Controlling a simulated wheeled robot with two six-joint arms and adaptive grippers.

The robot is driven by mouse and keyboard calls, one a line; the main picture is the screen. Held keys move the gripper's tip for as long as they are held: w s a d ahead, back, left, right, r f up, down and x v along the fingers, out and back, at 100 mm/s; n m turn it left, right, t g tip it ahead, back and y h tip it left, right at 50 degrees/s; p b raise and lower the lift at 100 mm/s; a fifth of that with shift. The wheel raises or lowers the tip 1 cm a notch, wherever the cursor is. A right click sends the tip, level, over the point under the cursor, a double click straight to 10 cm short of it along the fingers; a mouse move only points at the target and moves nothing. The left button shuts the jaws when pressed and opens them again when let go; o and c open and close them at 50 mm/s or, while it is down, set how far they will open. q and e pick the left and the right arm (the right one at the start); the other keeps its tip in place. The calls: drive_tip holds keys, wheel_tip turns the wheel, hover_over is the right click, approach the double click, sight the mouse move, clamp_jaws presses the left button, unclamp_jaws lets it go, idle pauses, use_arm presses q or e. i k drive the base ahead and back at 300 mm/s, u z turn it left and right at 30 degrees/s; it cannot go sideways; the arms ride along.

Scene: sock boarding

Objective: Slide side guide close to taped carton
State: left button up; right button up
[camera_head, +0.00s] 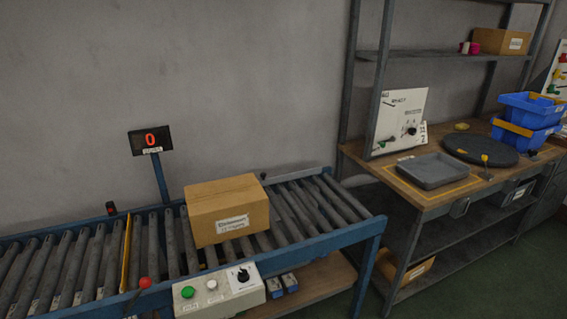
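The carton (215,213) is a brown box with a white label on its front. It sits closed on the roller conveyor (325,203), near the conveyor's right part. I cannot clearly make out tape on it. A thin yellow bar (126,252) stands across the rollers to the left of the carton, with a gap of several rollers between them; it may be the side guide. A red ball knob (145,283) is at the conveyor's front rail, close to the bar's near end. Neither of my grippers is in view.
A control box (219,292) with buttons and a dial is on the conveyor's front. A display (150,139) reading 0 stands behind. At right, a workbench (408,183) holds a grey tray (433,171), a dark round plate (480,150) and blue bins (527,124). Rollers left of the bar are clear.

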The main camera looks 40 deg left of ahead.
sight(264, 182)
drive_tip(key=i, duration=1.8)
drive_tip(key=u, duration=2)
